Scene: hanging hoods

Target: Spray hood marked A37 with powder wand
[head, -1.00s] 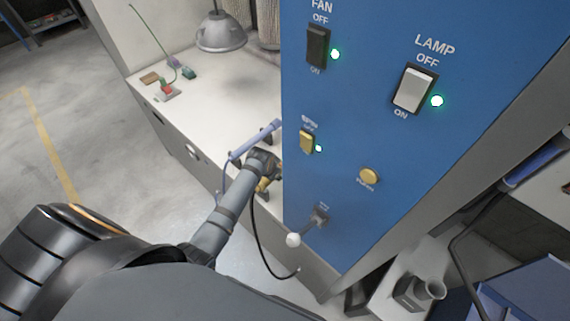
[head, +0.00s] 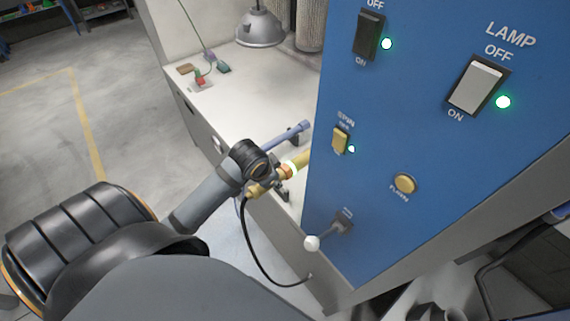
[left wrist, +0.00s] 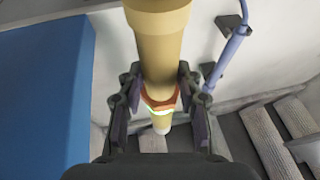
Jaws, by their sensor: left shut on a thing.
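My left gripper (head: 276,180) is shut on a yellow wand (head: 300,161) with an orange band and a bright ring, just left of the blue panel. A black hose hangs from the wand in the head view. In the left wrist view the wand (left wrist: 160,40) runs between the fingers of the gripper (left wrist: 160,100). A grey metal hood (head: 260,29) hangs over the white bench at the back. No A37 mark is readable. My right gripper is out of view.
The blue panel (head: 430,140) has FAN, LAMP and SPIN switches with green lights, a yellow button (head: 404,184) and a white-knobbed lever (head: 312,243). Ribbed cylinders (head: 312,25) stand behind the hood. Bench (head: 245,95) is mostly clear.

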